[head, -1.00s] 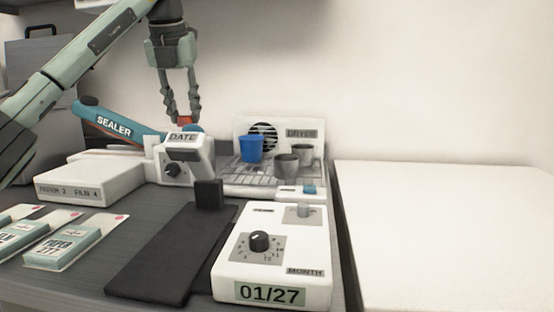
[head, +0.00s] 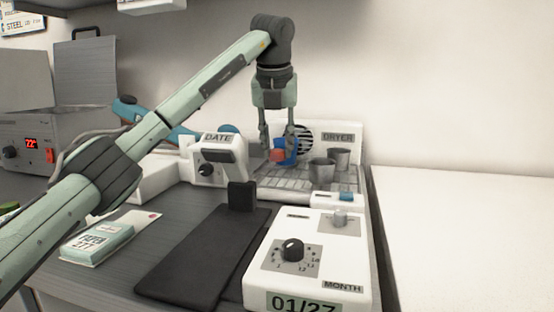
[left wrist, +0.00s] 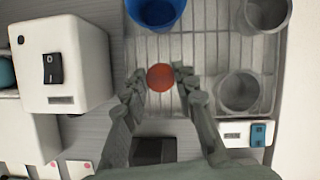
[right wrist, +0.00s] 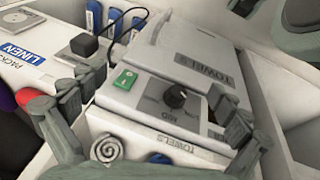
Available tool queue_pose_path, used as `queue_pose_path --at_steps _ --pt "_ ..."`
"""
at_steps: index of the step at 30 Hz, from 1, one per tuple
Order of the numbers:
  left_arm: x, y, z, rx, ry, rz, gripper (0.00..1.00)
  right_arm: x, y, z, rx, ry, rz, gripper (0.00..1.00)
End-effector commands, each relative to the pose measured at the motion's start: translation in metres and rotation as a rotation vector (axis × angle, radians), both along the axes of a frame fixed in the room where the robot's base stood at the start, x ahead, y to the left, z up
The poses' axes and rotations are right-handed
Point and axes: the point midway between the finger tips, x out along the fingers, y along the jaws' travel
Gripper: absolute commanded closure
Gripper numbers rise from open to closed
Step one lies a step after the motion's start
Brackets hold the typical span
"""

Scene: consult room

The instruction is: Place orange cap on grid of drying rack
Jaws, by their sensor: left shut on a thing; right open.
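The orange cap (head: 277,155) is between the fingertips of my left gripper (head: 277,150), which is shut on it. In the left wrist view the cap (left wrist: 160,77) shows as a red-orange disc over the rack's grid (left wrist: 190,50). The drying rack (head: 285,181) is the wire grid in front of the white dryer panel (head: 343,143). I cannot tell whether the cap touches the grid. My right gripper (right wrist: 150,105) is open and empty above a white towel unit (right wrist: 190,60).
A blue cup (left wrist: 157,12) and two grey cups (head: 322,170) (head: 341,158) stand on the rack. The white date device (head: 222,158) is left of it. The month box (head: 310,250) and a black mat (head: 205,255) lie in front. The right white surface (head: 450,220) is clear.

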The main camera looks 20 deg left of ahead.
Motion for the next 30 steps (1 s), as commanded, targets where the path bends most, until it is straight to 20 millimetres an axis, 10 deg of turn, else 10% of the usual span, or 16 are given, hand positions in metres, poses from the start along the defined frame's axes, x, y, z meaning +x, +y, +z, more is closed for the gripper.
queue_pose_path --at_steps 17,18,22,30 --pt "0.000 0.001 -0.036 -0.001 0.001 0.001 0.95 0.000 0.000 0.007 -0.003 -0.009 0.001 0.00" --pt "0.000 0.001 -0.035 -0.001 0.001 0.001 0.67 -0.001 0.000 0.008 -0.003 -0.006 0.000 0.00" --pt "0.000 0.001 -0.035 -0.001 0.001 0.001 0.52 -0.002 0.000 0.008 -0.004 -0.004 -0.001 0.00" --pt "0.000 0.001 -0.034 0.000 0.001 0.000 0.52 -0.002 -0.001 0.008 -0.004 -0.004 -0.002 0.00"
